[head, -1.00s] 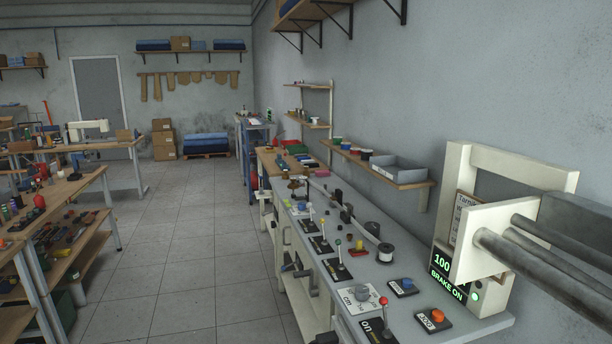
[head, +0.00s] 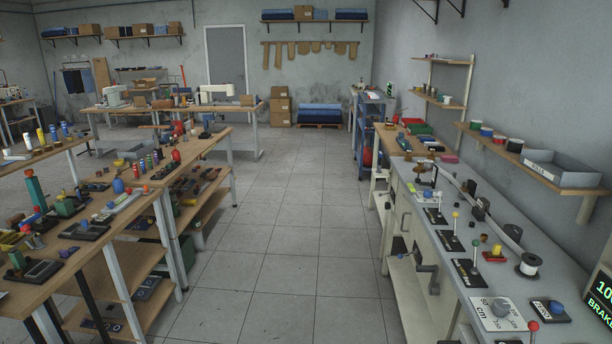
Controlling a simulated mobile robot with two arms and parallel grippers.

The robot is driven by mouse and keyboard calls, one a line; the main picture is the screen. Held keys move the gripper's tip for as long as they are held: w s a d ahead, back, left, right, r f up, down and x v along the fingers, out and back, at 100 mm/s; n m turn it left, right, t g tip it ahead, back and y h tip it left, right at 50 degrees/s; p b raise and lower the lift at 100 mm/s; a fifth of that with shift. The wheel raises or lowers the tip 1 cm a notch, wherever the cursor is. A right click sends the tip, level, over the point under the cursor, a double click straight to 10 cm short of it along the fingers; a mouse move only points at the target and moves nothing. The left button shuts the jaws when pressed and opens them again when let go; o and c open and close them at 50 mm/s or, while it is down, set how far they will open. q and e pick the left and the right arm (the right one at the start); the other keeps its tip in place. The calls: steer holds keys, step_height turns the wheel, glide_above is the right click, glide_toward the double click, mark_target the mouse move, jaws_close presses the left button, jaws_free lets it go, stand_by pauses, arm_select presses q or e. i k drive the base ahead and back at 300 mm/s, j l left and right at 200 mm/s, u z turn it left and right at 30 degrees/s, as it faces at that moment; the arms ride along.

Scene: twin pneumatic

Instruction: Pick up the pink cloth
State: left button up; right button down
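A small flat pink thing (head: 449,159), which may be the pink cloth, lies toward the far end of the grey-topped bench (head: 455,205) on the right, near the wall. It is too small and distant to tell its folds or material. Neither of my grippers shows in the head view.
Crowded wooden benches (head: 200,146) stand on the left. A clear tiled aisle (head: 290,220) runs between the two sides.

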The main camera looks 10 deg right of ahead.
mark_target(444, 158)
steer(key=i, duration=2.3)
steer(key=j+u, duration=0.05)
steer(key=j, duration=0.05)
